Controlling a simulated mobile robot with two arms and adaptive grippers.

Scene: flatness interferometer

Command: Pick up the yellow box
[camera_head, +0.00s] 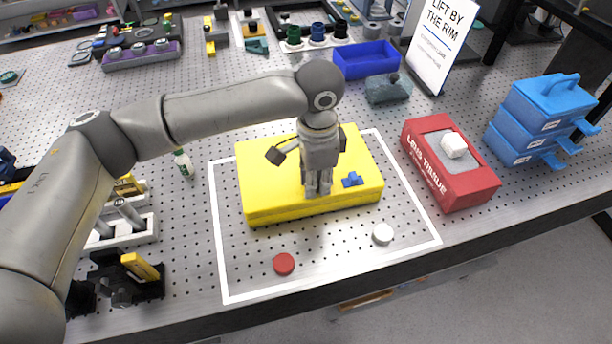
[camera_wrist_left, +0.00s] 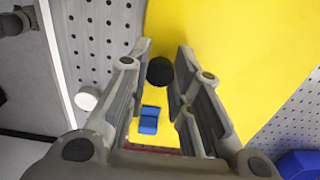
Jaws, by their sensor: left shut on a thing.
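The yellow box (camera_head: 265,175) is wide and flat, with a blue piece (camera_head: 352,180) on its top. It lies level inside a white outline on the perforated table; I cannot see any gap under it. My left gripper (camera_head: 318,188) points down onto the middle of its top. In the left wrist view, the fingers (camera_wrist_left: 162,62) close around a round black knob (camera_wrist_left: 160,71) in front of the yellow surface (camera_wrist_left: 230,50). The blue piece (camera_wrist_left: 149,120) shows between the fingers. The gripper hides the knob in the head view. My right gripper is not in view.
A red cap (camera_head: 284,263) and a white cap (camera_head: 382,233) lie in front of the box. A red lens tissue box (camera_head: 455,185) and blue stacked cases (camera_head: 540,120) stand right. A blue tray (camera_head: 366,60) and a sign (camera_head: 437,40) are behind. A small bottle (camera_head: 184,163) stands left.

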